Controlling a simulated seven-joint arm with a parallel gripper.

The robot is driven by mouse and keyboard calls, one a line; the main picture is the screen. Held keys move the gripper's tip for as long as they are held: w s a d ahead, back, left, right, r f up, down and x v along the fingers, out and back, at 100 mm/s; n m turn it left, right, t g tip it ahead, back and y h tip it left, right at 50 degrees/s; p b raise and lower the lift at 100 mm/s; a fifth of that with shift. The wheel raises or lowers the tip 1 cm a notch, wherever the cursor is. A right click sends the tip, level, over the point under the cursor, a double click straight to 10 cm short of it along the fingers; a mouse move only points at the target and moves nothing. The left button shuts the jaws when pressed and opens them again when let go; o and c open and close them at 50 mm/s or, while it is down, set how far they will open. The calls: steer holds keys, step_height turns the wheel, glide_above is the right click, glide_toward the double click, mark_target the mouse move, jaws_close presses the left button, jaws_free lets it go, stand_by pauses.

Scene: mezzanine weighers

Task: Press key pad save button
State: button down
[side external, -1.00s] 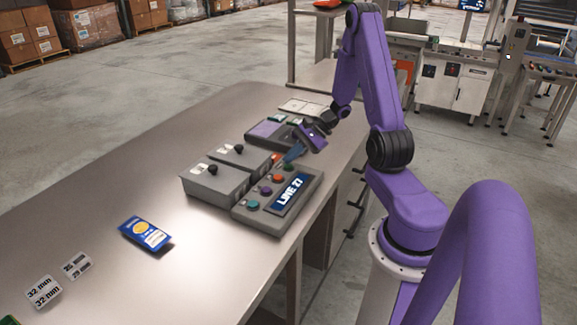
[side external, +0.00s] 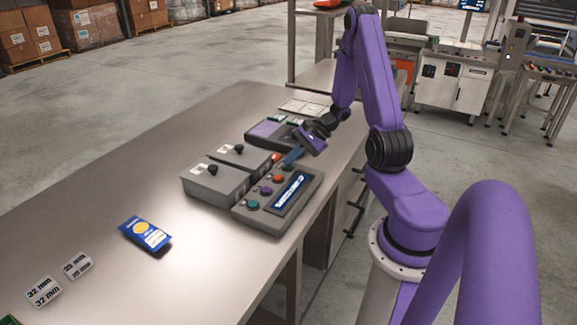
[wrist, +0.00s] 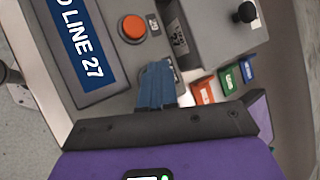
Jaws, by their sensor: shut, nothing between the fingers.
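A grey control panel (side external: 242,217) with a blue-and-white display lies on the bench. The display (wrist: 75,42) reads "LINE 27" in the wrist view. A row of round buttons runs beside it: teal (side external: 253,204), purple (side external: 265,190) and orange (side external: 277,178). The orange button (wrist: 133,28) also shows in the wrist view. My gripper (side external: 288,165) is shut and empty, its blue fingers pointing down at the panel's far end. The fingertips (wrist: 155,68) are beside the orange button and hide the panel beneath them. I cannot tell whether they touch it. No save label is readable.
Two grey boxes with black knobs (side external: 213,182) stand close beside the panel. A dark device with a purple top (side external: 268,130) lies beyond. Red (wrist: 203,93), green (wrist: 227,80) and blue tabs are near the fingers.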

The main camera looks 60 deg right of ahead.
mark_target(292, 166)
steer(key=shift+r, duration=0.85)
steer(key=shift+r, duration=2.5)
